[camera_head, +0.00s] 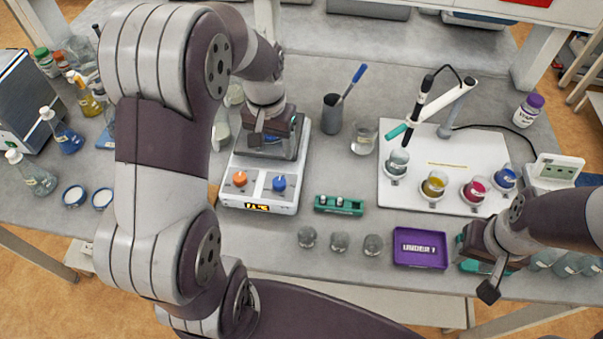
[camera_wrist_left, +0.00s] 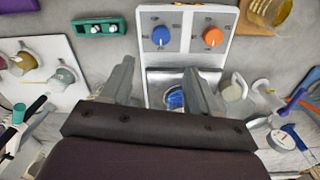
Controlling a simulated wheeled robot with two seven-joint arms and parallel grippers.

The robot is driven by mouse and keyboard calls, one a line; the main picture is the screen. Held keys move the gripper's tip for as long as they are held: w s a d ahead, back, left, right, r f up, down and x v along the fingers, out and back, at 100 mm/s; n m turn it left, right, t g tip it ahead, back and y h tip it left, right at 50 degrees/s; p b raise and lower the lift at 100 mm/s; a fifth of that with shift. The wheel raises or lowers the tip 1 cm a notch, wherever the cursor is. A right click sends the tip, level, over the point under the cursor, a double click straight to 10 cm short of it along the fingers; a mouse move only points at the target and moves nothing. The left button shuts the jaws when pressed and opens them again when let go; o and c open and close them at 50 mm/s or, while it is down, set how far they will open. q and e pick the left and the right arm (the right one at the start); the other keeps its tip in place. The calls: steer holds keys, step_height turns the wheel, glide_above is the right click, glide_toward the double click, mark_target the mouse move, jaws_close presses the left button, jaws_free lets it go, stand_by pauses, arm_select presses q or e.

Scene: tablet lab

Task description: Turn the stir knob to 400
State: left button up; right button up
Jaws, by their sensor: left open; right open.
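The hotplate stirrer (camera_head: 258,199) is a white unit with an orange knob (camera_head: 239,179) on the left and a blue knob (camera_head: 279,183) on the right of its front panel. In the left wrist view the blue knob (camera_wrist_left: 161,35) and orange knob (camera_wrist_left: 213,37) both show white pointer marks. I cannot read which is labelled stir. My left gripper (camera_head: 271,130) is open above the plate, behind the knobs, around a vessel of blue liquid (camera_wrist_left: 175,100). My right gripper (camera_head: 481,263) is open at the right front, away from the stirrer.
A green rack (camera_head: 339,205) and small glass beakers (camera_head: 340,242) stand right and front of the stirrer. A purple tray (camera_head: 420,249) lies by my right gripper. A white board (camera_head: 445,149) holds coloured beakers and a probe stand. A dark pen cup (camera_head: 332,113) stands right of the plate.

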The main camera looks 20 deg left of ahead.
mark_target(278, 182)
arm_select(q)
steer(key=f+p, duration=0.1)
steer(key=f, duration=0.5)
steer(key=f+p, duration=0.1)
steer(key=f, duration=0.5)
steer(key=shift+s+d+f, duration=0.15)
steer(key=shift+s+f, duration=0.05)
steer(key=shift+f, duration=0.05)
steer(key=c, duration=1)
